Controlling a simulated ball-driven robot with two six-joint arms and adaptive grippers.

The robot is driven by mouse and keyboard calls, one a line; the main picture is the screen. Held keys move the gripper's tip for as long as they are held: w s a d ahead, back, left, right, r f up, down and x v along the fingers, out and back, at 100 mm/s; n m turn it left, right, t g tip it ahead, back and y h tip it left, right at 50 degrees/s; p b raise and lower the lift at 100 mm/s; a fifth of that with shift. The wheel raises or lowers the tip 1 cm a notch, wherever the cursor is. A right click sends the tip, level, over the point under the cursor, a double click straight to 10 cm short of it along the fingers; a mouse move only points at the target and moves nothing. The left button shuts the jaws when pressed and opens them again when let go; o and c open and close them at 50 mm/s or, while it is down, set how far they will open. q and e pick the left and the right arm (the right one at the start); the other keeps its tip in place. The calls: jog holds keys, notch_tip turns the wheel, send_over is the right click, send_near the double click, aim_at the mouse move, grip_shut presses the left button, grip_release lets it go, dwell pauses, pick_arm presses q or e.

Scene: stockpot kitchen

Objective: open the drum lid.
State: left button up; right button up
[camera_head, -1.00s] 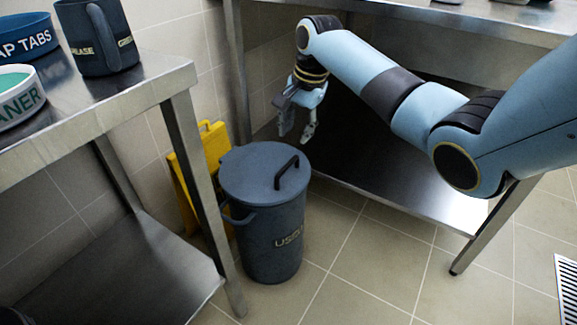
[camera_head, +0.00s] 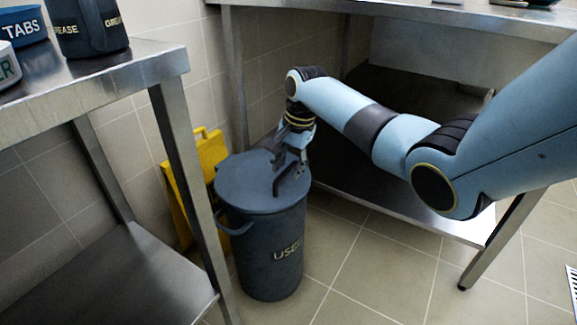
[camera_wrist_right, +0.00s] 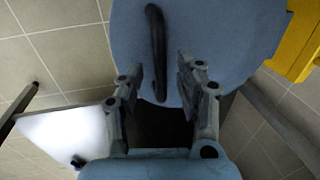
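The dark blue-grey drum (camera_head: 268,250) stands on the floor with its round lid (camera_head: 243,180) lying flat on top. A dark bar handle (camera_head: 292,183) stands up from the lid. My right gripper (camera_head: 291,162) is just above the lid at the handle. In the right wrist view my right gripper (camera_wrist_right: 160,85) is open, its two fingers apart, with the lower end of the lid handle (camera_wrist_right: 157,50) between them, nearer the left finger. The lid (camera_wrist_right: 215,35) fills the top of that view. My left gripper is in neither view.
A yellow folded sign (camera_head: 190,180) stands behind the drum against the tiled wall. A steel table (camera_head: 120,70) with containers is close at left. Another steel table (camera_head: 400,15) with a lower shelf (camera_head: 400,216) is behind and right. Open tiled floor (camera_head: 370,275) lies in front.

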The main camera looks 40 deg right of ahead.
grip_shut()
dwell(0.3)
jog(key=shift+r, duration=0.1)
